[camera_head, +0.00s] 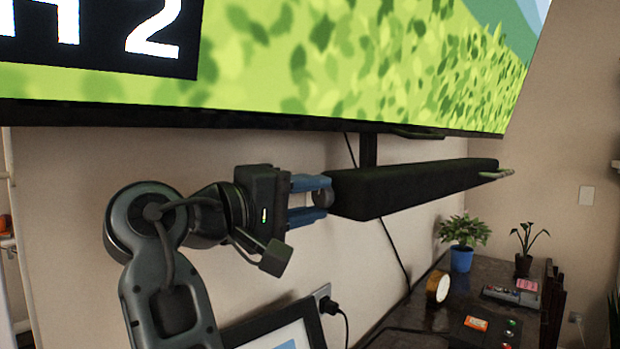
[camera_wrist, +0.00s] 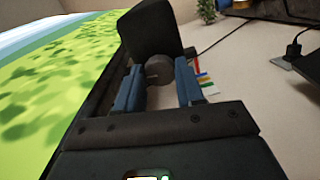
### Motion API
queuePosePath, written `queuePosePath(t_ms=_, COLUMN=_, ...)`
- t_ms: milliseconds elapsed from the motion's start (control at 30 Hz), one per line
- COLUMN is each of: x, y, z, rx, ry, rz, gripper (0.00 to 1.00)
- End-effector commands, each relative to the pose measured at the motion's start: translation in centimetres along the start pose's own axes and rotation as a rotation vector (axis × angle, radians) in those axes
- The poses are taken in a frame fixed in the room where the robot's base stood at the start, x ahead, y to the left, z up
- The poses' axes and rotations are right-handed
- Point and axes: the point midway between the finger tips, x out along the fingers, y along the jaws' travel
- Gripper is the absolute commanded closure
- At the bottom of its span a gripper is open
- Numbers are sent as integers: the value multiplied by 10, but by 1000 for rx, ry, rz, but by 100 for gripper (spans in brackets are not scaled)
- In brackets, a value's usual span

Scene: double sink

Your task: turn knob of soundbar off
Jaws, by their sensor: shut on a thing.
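The soundbar (camera_head: 410,185) is a long dark bar on the wall below the TV. Its round dark grey knob (camera_head: 323,190) is on the left end. My gripper (camera_head: 318,198) is at that end, with its blue fingers above and below the knob. In the wrist view the knob (camera_wrist: 159,69) sits between the two blue fingertips of my gripper (camera_wrist: 158,88), against the dark end of the soundbar (camera_wrist: 150,32). The fingers are shut on the knob. The knob's markings and its turn angle cannot be made out.
The large TV (camera_head: 350,60) hangs just above the soundbar. Below are a framed picture (camera_head: 275,332), a wall outlet with a black plug (camera_head: 328,304) and hanging cables. A dark table (camera_head: 480,275) at the lower right holds plants and small items.

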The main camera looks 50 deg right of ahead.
Motion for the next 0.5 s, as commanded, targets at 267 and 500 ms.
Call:
queuePosePath(t_ms=267, x=0, y=1, z=-1, rx=-131, ry=3, rz=1, gripper=93)
queuePosePath(t_ms=500, x=0, y=0, z=-1, rx=-173, ry=3, rz=1, gripper=93)
